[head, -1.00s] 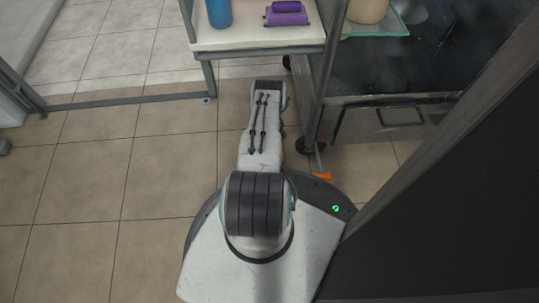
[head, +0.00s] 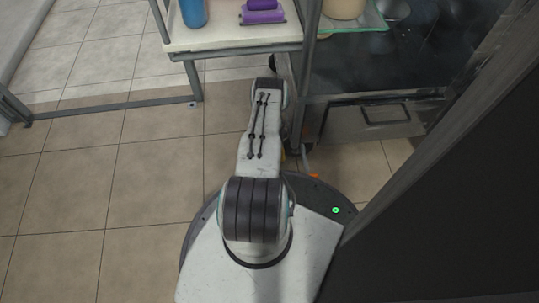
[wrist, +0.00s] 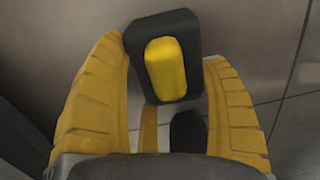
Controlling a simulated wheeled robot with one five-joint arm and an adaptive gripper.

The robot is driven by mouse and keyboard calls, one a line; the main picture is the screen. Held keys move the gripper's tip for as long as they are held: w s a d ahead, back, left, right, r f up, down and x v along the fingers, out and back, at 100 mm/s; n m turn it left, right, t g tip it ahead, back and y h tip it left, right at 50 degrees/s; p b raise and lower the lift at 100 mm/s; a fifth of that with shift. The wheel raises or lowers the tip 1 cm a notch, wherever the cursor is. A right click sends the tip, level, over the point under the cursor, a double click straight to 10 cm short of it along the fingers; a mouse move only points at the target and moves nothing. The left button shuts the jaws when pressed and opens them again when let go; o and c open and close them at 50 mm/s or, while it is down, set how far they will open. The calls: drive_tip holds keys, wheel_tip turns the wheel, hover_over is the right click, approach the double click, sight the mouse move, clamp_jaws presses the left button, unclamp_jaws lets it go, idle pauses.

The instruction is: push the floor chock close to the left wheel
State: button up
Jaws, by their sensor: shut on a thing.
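In the wrist view my gripper (wrist: 165,75) has two yellow ribbed fingers. They are shut on the floor chock (wrist: 166,58), a black block with a yellow raised face, which sits between the fingertips over grey tiles. A dark piece shows between the fingers below the chock; I cannot tell what it is. In the head view my arm hides the gripper and the chock. A dark caster wheel (head: 293,150) at the foot of the grey frame post shows partly, just right of my arm. I cannot tell how far the chock is from it.
A small orange piece (head: 313,176) shows by my base near the caster. A white-topped table (head: 225,35) holds a blue bottle (head: 194,12) and purple items (head: 262,12). A dark panel (head: 440,200) stands close on the right. Tiled floor (head: 90,210) on the left is clear.

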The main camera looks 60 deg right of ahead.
drive_tip(key=o, duration=1)
drive_tip(key=shift+s+d, duration=0.1)
drive_tip(key=shift+s, duration=0.05)
drive_tip(key=o, duration=0.3)
drive_tip(key=shift+w, duration=0.3)
drive_tip(key=shift+w+r, duration=0.1)
